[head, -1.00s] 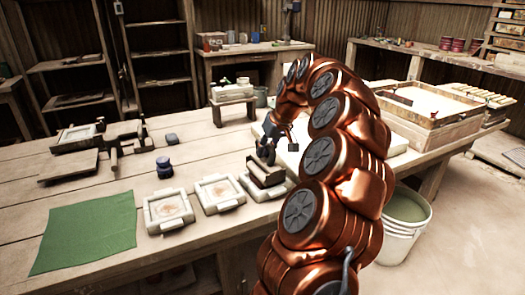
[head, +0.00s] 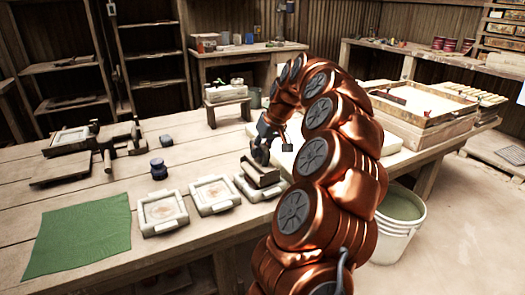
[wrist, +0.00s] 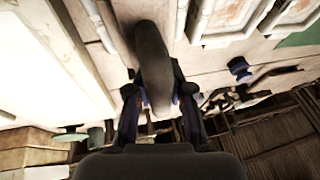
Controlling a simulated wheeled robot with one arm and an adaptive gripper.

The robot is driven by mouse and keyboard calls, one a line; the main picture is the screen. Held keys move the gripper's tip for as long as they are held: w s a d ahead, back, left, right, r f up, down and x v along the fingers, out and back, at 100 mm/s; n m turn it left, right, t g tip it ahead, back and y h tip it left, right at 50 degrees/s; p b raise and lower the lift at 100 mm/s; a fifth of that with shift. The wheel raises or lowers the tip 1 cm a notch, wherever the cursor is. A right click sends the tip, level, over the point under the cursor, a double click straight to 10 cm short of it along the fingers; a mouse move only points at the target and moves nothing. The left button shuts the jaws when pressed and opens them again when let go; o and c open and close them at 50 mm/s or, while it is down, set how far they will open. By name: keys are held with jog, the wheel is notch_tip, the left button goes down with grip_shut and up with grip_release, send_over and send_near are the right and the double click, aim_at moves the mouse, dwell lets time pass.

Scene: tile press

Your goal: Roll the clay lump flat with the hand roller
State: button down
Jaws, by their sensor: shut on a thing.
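My gripper (head: 259,153) reaches down over the worktable and is shut on a dark, rounded, elongated thing that looks like the hand roller (head: 265,173). In the wrist view the roller (wrist: 153,65) stands between the two fingers (wrist: 157,105). In the head view it is above or against the pale tray frame (head: 254,193) at the right end of a row; I cannot tell whether it touches. No clay lump can be made out clearly. Flat brownish patches show inside the two trays to the left (head: 163,225) (head: 215,210). My arm hides part of the table.
A green cloth (head: 78,237) lies at the front left. A dark blue stack (head: 158,169) and a wooden press (head: 72,140) stand behind the trays. A pale slab (head: 297,138) lies behind my gripper. A large wooden box (head: 425,125) and a white bucket (head: 395,235) are to the right.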

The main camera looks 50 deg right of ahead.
jog(key=shift+a+f, duration=0.1)
jog(key=shift+a, duration=0.05)
jog(key=shift+w+a, duration=0.2)
jog(key=shift+a, duration=0.7)
jog(key=shift+s+d, duration=0.25)
jog(key=shift+d, duration=0.85)
jog(key=shift+s+d, duration=0.25)
jog(key=shift+d, duration=0.6)
jog(key=shift+a, duration=0.15)
